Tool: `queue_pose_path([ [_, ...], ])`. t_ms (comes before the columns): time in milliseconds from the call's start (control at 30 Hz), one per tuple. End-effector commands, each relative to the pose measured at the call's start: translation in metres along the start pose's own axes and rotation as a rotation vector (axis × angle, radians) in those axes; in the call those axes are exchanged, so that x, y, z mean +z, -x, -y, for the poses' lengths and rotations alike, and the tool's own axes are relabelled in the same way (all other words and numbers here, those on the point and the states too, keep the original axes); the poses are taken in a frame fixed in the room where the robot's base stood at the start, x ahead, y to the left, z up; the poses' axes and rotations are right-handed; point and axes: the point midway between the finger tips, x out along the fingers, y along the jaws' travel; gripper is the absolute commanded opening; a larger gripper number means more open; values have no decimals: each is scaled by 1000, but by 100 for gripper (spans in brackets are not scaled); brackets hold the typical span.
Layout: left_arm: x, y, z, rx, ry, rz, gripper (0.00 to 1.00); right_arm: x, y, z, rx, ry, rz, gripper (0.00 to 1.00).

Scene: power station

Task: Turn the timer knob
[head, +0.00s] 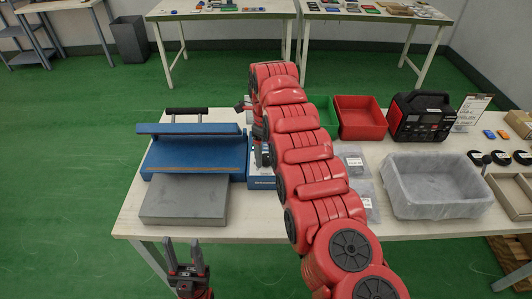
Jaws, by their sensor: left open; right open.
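No timer knob can be made out. A small blue and white device (261,182) stands on the table, mostly hidden behind my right arm, with a label on its front. My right gripper (265,155) points down over this device. It is open, but its fingers are largely hidden by the arm, and I cannot tell whether they touch anything. My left gripper (186,249) is open and empty, pointing up in front of the table's near edge, below the grey plate.
The white table (262,228) carries a blue press-like machine (190,153) with a grey plate (186,199) at left. Right of my arm are a green bin (327,117), red bin (360,117), black power unit (421,116) and grey tray (436,185).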

Motion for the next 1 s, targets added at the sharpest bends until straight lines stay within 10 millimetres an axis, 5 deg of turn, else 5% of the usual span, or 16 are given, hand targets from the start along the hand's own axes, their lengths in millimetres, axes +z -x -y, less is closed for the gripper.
queue_pose_path([
  [167, 0, -1, 0, 0, 0, 0, 50, -1, 32, 2, -4, -3, 3, 76],
  [600, -15, -88, 4, 0, 0, 0, 50, 0, 129, 0, -1, -1, 0, 76],
  [1000, -22, -128, 6, 0, 0, 0, 50, 0, 170, 0, -3, -1, 2, 76],
])
